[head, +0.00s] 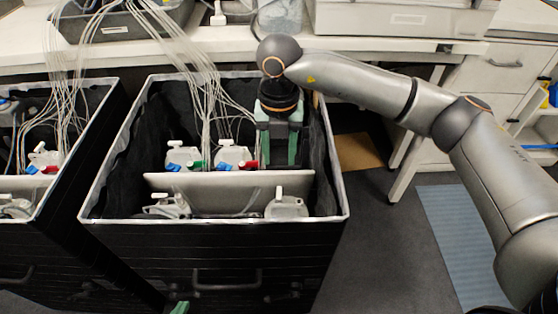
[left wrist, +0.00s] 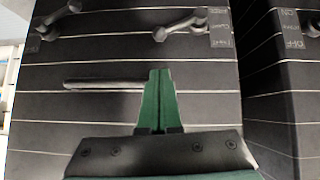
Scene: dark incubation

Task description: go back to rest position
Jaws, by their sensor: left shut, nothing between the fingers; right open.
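My right gripper (head: 279,158) reaches down into the middle dark box (head: 215,232), its green fingers open. It is at the box's back right, right of the white bottle caps with red, green and blue parts. I cannot tell whether it touches anything; its fingertips are partly hidden by the grey divider panel (head: 230,190). Only a green tip of my left gripper (head: 180,307) shows at the bottom edge in the head view. In the left wrist view my left gripper (left wrist: 159,75) is shut and empty, in front of a black ribbed box front (left wrist: 110,60).
A second dark box (head: 60,215) stands at the left. Thin tubes (head: 200,80) run from the white bench (head: 130,55) into both boxes. A dark handle (head: 228,285) sits on the middle box's front. Floor (head: 365,240) is clear to the right, beside a blue mat (head: 455,240).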

